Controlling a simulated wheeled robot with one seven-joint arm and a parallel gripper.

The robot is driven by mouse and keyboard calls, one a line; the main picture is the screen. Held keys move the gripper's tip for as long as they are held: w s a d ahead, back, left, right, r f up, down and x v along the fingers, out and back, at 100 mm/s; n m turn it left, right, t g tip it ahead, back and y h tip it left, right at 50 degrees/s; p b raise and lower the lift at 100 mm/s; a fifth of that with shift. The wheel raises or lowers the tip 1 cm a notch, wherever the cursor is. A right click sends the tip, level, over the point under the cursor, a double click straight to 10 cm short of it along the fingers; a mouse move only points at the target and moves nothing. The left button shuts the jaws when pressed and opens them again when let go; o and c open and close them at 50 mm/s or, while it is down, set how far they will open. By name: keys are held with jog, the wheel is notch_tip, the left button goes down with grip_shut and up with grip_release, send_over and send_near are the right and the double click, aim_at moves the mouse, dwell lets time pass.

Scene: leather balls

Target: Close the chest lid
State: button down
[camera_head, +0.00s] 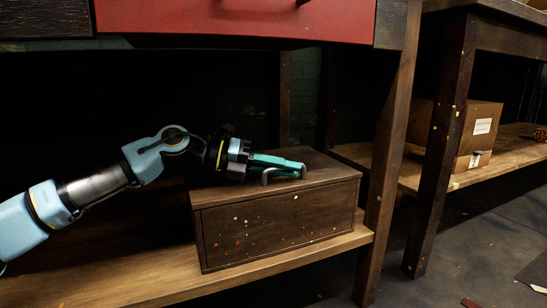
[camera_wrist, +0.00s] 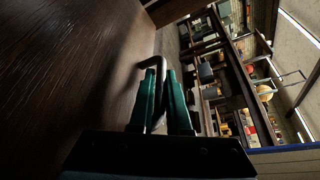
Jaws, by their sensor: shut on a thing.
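The brown wooden chest (camera_head: 275,225) sits on the low shelf of the workbench, with paint specks on its front. Its lid (camera_head: 318,165) lies flat on top, and I see no gap between lid and box. A grey metal handle (camera_head: 284,171) stands on the lid. My gripper (camera_head: 292,168) has green fingers and is shut on this handle, reaching in from the left. In the wrist view the handle (camera_wrist: 155,64) passes between the green fingers (camera_wrist: 163,98), and the lid's dark wood (camera_wrist: 75,60) fills the left side.
The red drawer front (camera_head: 235,20) of the bench hangs above my arm. A wooden bench leg (camera_head: 388,150) stands just right of the chest. A cardboard box (camera_head: 480,128) sits on another low shelf at the right. Bare shelf (camera_head: 120,280) lies left of the chest.

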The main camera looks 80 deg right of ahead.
jog(key=shift+w+d+f, duration=0.1)
jog(key=shift+f, duration=0.2)
jog(key=c, duration=1.2)
grip_release()
jog(key=shift+o, duration=0.2)
notch_tip(320, 180, up, 2)
jog(key=r+p, duration=0.1)
jog(key=p, duration=0.3)
send_over(234, 184)
jog(key=s, duration=0.1)
jog(key=shift+d+f, duration=0.25)
jog(key=shift+d, duration=0.05)
jog(key=shift+w+a, duration=0.2)
jog(key=shift+w, duration=0.35)
